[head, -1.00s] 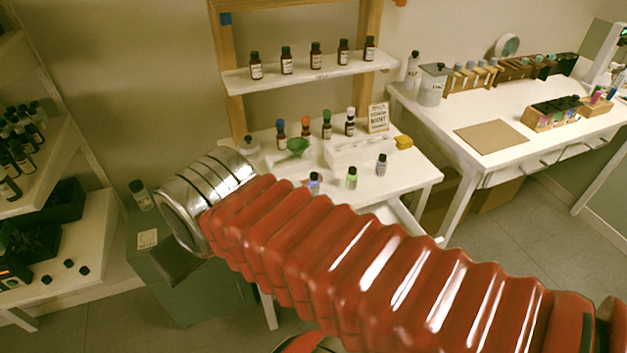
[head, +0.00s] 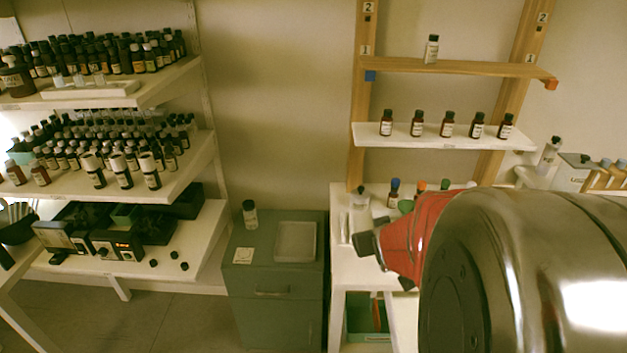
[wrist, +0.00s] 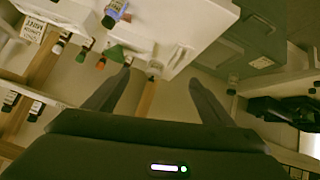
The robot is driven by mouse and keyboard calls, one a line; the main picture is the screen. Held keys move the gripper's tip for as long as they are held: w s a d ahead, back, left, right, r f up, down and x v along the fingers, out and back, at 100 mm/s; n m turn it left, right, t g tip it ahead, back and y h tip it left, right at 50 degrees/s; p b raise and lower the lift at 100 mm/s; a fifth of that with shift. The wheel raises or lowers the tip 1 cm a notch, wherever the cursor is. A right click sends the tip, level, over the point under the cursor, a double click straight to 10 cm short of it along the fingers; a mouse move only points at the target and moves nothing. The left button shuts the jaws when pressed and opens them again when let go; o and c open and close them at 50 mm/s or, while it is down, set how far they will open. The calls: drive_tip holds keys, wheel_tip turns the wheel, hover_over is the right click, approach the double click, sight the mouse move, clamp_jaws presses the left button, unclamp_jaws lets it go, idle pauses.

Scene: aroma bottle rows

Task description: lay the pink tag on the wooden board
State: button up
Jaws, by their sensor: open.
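I cannot make out the pink tag in the head view or the wrist view. No flat wooden board like the one on the right-hand table earlier shows now; that table is almost wholly out of the head view. My gripper (wrist: 158,76) is open in the wrist view, with its two dark fingers apart and nothing seen between them. In the head view my gripper (head: 368,240) shows as a dark shape by the left edge of the white work table (head: 340,290). My arm hides most of that table top.
A green cabinet (head: 275,312) carries a grey tray (head: 295,241), a small bottle (head: 250,214) and a white card (head: 243,255). Shelves of bottles (head: 175,190) stand at left. A white shelf (head: 440,136) holds several brown bottles. Floor (head: 175,325) is clear before the cabinet.

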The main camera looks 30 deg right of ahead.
drive_tip(key=s+d+f+t, duration=0.1)
drive_tip(key=s+d+f, duration=0.1)
drive_tip(key=d+f, duration=0.1)
drive_tip(key=s+d+f+m+t, duration=0.1)
drive_tip(key=s+d+f, duration=0.2)
drive_tip(key=d+f, duration=0.1)
drive_tip(key=s+d+f+m+t+h, duration=0.1)
drive_tip(key=s+d+f, duration=0.2)
drive_tip(key=d+f, duration=0.1)
drive_tip(key=shift+d, duration=0.9)
drive_tip(key=shift+s+d+f+m, duration=0.15)
drive_tip(key=shift+s+m, duration=0.15)
drive_tip(key=shift+s, duration=0.1)
drive_tip(key=shift+x, duration=4.35)
drive_tip(key=shift+w, duration=0.1)
drive_tip(key=shift+r+x, duration=0.2)
drive_tip(key=shift+x, duration=2.35)
drive_tip(key=shift+d, duration=0.1)
